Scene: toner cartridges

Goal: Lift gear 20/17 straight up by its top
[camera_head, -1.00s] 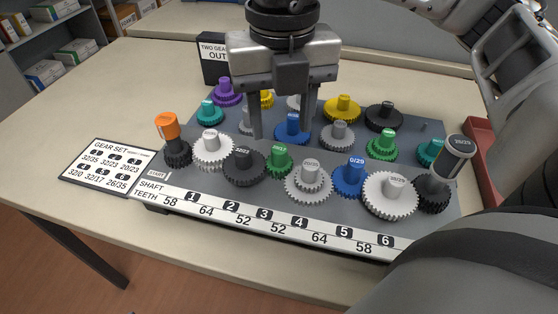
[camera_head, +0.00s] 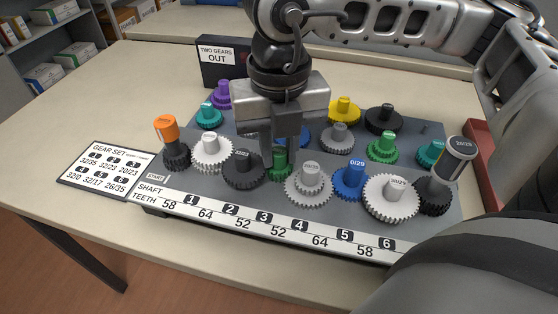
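A small green gear (camera_head: 279,171) stands in the front row of the grey board, between a dark grey gear and a light grey gear. Its top label is hidden by my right gripper, so I cannot read whether it says 20/17. My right gripper (camera_head: 280,151) is low over this green gear, fingers pointing down at its hub. The fingers look close together, but the hub is mostly covered and I cannot tell whether they touch it. My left gripper is not in view.
Close neighbours are the dark grey gear (camera_head: 243,170), the light grey gear (camera_head: 308,187) and a blue gear (camera_head: 350,181). An orange-topped shaft (camera_head: 166,129) stands at the left. A black "TWO GEARS OUT" box (camera_head: 222,64) is behind. A gear-set card (camera_head: 106,167) lies left.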

